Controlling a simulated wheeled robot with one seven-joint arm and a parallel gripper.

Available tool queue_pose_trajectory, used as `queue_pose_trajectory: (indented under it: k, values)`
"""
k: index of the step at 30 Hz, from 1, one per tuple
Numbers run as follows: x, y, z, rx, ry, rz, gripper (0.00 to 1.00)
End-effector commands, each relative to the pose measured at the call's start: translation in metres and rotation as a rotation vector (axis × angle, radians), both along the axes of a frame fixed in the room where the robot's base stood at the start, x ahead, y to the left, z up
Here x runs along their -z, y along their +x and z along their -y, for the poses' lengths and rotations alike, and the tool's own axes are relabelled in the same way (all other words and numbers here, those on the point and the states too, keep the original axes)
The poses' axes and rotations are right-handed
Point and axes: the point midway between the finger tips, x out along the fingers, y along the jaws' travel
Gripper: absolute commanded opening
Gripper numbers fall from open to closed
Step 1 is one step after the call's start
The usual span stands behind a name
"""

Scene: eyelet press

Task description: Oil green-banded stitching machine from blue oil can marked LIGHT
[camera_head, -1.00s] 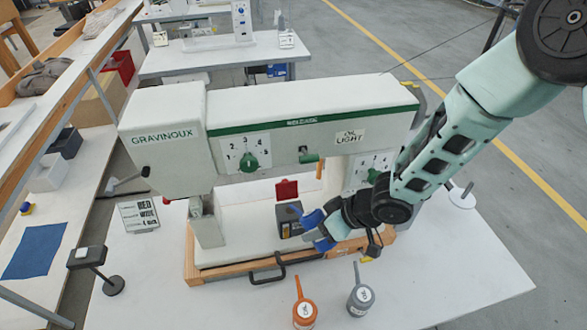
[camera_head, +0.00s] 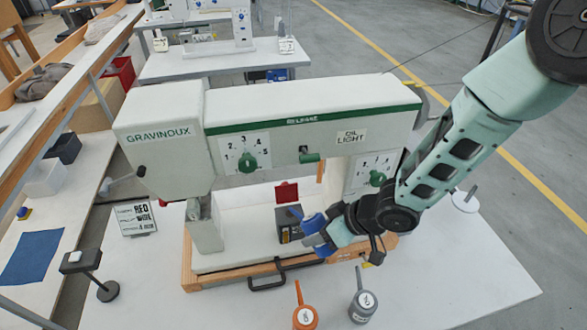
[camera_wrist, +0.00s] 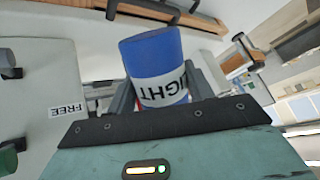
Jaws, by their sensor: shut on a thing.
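The green-banded stitching machine (camera_head: 310,100) stands on the white table, with a green stripe, the name GRAVINOUX and a plate reading OIL LIGHT (camera_head: 351,136). My gripper (camera_head: 322,235) is low in front of the machine's bed, right of centre. It is shut on the blue oil can (camera_head: 312,225), which is partly hidden by the fingers.
A dark box (camera_head: 289,223) stands on the machine bed, close beside the can. An orange oil can (camera_head: 305,318) and a grey one (camera_head: 362,306) stand at the table's front. A black handle (camera_head: 268,283) juts from the wooden base. The right tabletop is mostly clear.

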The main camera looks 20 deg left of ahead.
Motion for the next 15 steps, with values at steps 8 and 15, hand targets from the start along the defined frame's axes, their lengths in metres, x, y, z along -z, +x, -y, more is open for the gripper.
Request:
queue_pose_trajectory:
  k: [8,15]
  values:
    - [0.0043,0.0002,0.0,-0.001,0.023,0.013,0.35]
    - [0.0068,0.0001,0.0003,0.0,0.041,0.023,0.35]
